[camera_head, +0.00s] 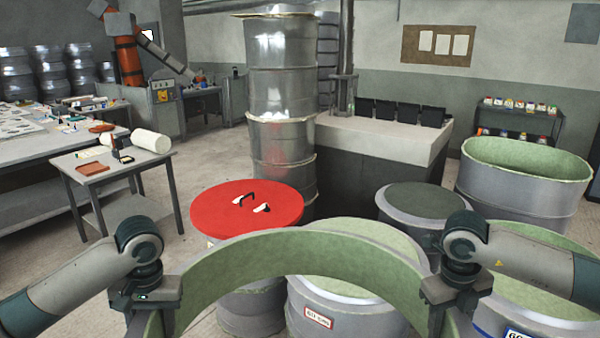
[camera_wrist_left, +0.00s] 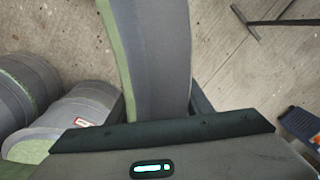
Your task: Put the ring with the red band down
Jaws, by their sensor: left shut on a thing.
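A large ring (camera_head: 300,258), grey outside and pale green inside, is held up in front of me, its near part cut off by the lower frame edge. No red band shows on its visible part. My left gripper (camera_head: 155,312) is shut on the ring's left wall. In the left wrist view the wall (camera_wrist_left: 155,60) runs between the two fingers of that gripper (camera_wrist_left: 162,105), above the floor. My right gripper (camera_head: 448,312) is at the ring's right wall, with a finger inside it; its outer finger is hidden, so its grip is unclear.
Close beyond the ring stand a red-lidded drum (camera_head: 247,204), a drum with a red-edged label (camera_head: 345,308), a dark-topped drum (camera_head: 428,203) and an open green-lined drum (camera_head: 515,195). A small table (camera_head: 93,180) is at left. Bare floor (camera_head: 175,228) shows between.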

